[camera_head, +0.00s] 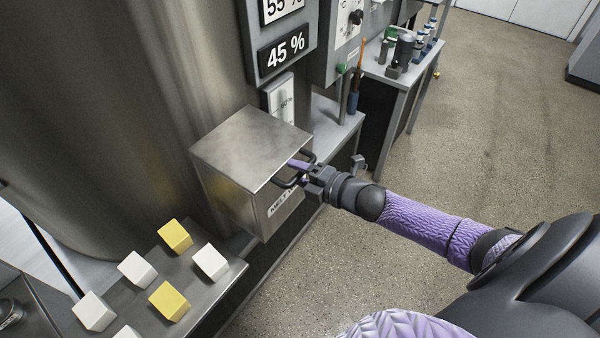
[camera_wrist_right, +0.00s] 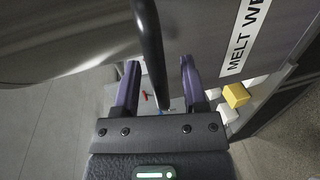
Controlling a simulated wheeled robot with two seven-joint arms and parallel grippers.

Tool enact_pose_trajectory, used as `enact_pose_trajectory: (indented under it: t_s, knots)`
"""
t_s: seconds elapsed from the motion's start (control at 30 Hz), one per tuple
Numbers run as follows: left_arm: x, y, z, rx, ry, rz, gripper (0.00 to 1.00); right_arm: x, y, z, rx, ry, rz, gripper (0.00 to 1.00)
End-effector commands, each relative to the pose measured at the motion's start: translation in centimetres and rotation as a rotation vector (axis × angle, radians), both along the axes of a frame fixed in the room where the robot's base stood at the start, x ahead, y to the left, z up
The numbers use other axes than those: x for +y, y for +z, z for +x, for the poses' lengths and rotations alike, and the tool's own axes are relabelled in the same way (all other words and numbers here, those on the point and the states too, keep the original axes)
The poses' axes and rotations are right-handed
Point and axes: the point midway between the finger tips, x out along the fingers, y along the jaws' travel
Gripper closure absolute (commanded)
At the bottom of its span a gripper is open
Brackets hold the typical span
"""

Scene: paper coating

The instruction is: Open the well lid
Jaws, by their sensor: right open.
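The well is a grey metal box (camera_head: 233,202) on the side of a large steel vessel, and its flat lid (camera_head: 250,145) lies closed on top. A dark bar handle (camera_head: 284,184) sticks out at the front edge of the lid. My right gripper (camera_head: 300,170) is open at this handle. In the right wrist view the handle (camera_wrist_right: 150,50) runs between the two purple fingers of my right gripper (camera_wrist_right: 158,75), with gaps on both sides. The white label (camera_wrist_right: 245,38) reads "MELT WE" there, its end cut off. My left gripper is out of view.
Yellow and white blocks (camera_head: 168,300) sit on a metal shelf (camera_head: 215,290) at lower left. Display panels (camera_head: 285,50) hang above the well. A side bench (camera_head: 395,72) with bottles stands behind. The floor to the right is clear.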

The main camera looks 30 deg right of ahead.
Motion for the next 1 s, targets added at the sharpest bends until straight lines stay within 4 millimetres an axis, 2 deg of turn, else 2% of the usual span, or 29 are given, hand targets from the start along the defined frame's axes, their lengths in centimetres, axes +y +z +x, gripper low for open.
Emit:
enact_pose_trajectory:
  t_s: [0.2, 0.4, 0.47, 1.0]
  knots:
    - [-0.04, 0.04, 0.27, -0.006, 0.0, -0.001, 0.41, 0.01, 0.0, 0.02, 0.0, 0.0, 0.001, 0.47]
    - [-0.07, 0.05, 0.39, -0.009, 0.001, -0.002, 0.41, 0.0, 0.0, 0.0, 0.0, -0.001, 0.001, 0.9]
    - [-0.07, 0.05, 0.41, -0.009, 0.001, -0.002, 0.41, 0.0, -0.01, 0.0, 0.001, -0.001, 0.0, 1.0]
    - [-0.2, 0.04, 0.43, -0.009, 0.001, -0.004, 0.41, -0.01, -0.04, -0.03, 0.002, -0.001, 0.0, 1.0]
